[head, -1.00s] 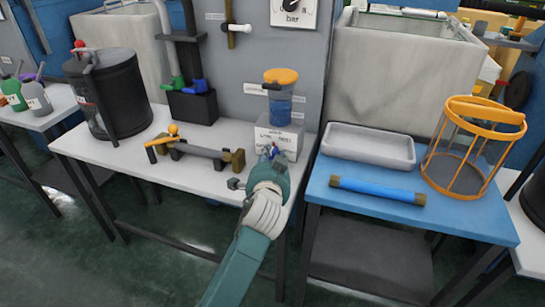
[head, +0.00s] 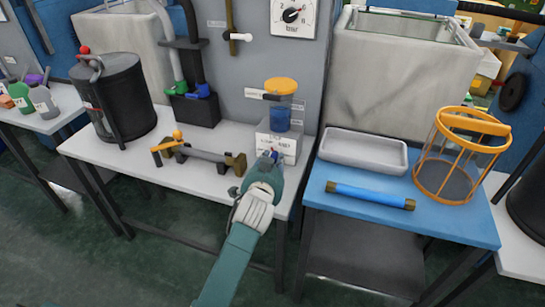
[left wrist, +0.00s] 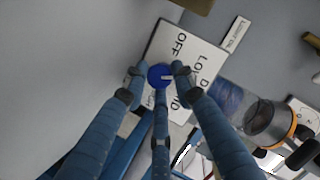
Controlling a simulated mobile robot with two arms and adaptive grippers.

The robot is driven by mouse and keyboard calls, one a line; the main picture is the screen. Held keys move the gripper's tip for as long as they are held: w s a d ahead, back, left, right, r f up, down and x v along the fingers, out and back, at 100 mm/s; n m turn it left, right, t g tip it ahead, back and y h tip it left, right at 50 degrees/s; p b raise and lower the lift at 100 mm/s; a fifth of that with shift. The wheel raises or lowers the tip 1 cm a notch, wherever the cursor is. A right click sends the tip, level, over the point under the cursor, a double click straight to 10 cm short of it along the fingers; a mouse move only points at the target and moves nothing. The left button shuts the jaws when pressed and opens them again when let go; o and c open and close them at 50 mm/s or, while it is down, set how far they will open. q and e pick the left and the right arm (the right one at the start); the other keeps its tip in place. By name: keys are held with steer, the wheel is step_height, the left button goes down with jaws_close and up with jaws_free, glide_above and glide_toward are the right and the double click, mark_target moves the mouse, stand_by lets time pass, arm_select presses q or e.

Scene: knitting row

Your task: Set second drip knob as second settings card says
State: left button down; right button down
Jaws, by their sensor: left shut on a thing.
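The blue drip knob (left wrist: 160,75) sits on a white plate (left wrist: 187,52) marked OFF, LOW and a partly hidden third word in the left wrist view. A short pale mark on the knob points right, toward the lettering. My left gripper (left wrist: 157,82) is shut on the knob, with fingers on both sides of it. In the head view, my left gripper (head: 270,158) is at the front of the white box (head: 288,146) beneath a blue cup with an orange lid (head: 281,108). Small wall labels (head: 255,93) are too small to read. My right gripper is out of view.
A pipe piece with an orange handle (head: 200,154) and a black canister (head: 112,95) stand left on the white table. The blue table (head: 325,215) at right holds a grey tray (head: 362,150), a blue rod (head: 370,195) and an orange cage (head: 458,160). A gauge (head: 293,16) is above.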

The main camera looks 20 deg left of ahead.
arm_select(q)
steer(key=shift+a+r, duration=0.1)
steer(key=shift+a, duration=0.1)
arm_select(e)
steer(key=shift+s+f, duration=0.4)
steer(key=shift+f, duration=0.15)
arm_select(q)
steer(key=c, duration=1.7)
jaws_free()
steer(key=shift+c, duration=0.2)
steer(key=shift+s+d, duration=0.15)
steer(key=shift+s, duration=0.35)
steer(key=v, duration=1.1)
